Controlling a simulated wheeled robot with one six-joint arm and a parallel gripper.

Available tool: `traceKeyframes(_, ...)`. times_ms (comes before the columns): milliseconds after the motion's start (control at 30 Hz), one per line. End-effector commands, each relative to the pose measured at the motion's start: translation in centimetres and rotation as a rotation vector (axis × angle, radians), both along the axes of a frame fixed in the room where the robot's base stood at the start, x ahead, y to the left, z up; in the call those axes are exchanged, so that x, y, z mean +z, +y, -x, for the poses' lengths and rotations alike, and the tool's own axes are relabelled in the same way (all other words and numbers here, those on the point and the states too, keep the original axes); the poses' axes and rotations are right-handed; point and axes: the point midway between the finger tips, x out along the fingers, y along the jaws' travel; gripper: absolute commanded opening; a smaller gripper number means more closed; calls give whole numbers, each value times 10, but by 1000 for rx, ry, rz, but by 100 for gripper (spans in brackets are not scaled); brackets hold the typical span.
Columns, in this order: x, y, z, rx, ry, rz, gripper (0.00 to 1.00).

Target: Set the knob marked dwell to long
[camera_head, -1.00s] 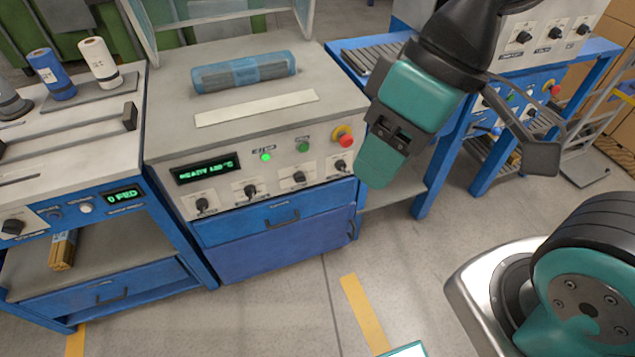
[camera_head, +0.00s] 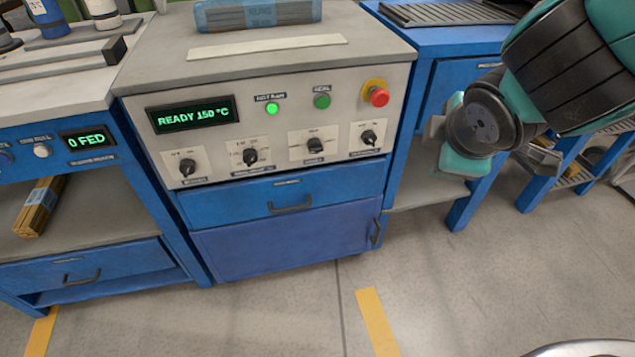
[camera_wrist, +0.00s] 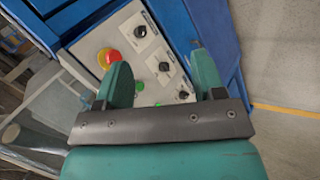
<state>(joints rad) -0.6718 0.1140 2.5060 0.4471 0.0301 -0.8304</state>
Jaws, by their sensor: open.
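Four black knobs stand in a row on the pale front panel (camera_head: 220,128) of the blue machine: the far left knob (camera_head: 187,167), the second knob (camera_head: 250,156), the third knob (camera_head: 315,145) and the far right knob (camera_head: 369,137). Their labels are too small to read, so I cannot tell which is dwell or how it is set. My gripper (camera_wrist: 162,75) is open and empty in the wrist view, its teal fingers apart. Beyond them show the far right knob (camera_wrist: 140,31), the third knob (camera_wrist: 164,67) and the second knob (camera_wrist: 183,95). In the head view my gripper is right of the panel.
A red button (camera_head: 379,96) sits above the far right knob, with two green buttons or lamps to its left. A green display (camera_head: 193,115) reads "READY 150 °C". Drawers lie below the panel. The floor (camera_head: 470,290) in front is clear.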

Motion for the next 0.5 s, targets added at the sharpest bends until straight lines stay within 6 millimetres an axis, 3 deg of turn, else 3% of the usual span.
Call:
traceKeyframes(33,-45,4,-10,80,-57,95,63)
traceKeyframes(100,-69,8,-24,192,-147,238,63)
traceKeyframes(267,-114,32,-48,467,-354,596,63)
traceKeyframes(500,-164,98,-53,847,-648,1142,63)
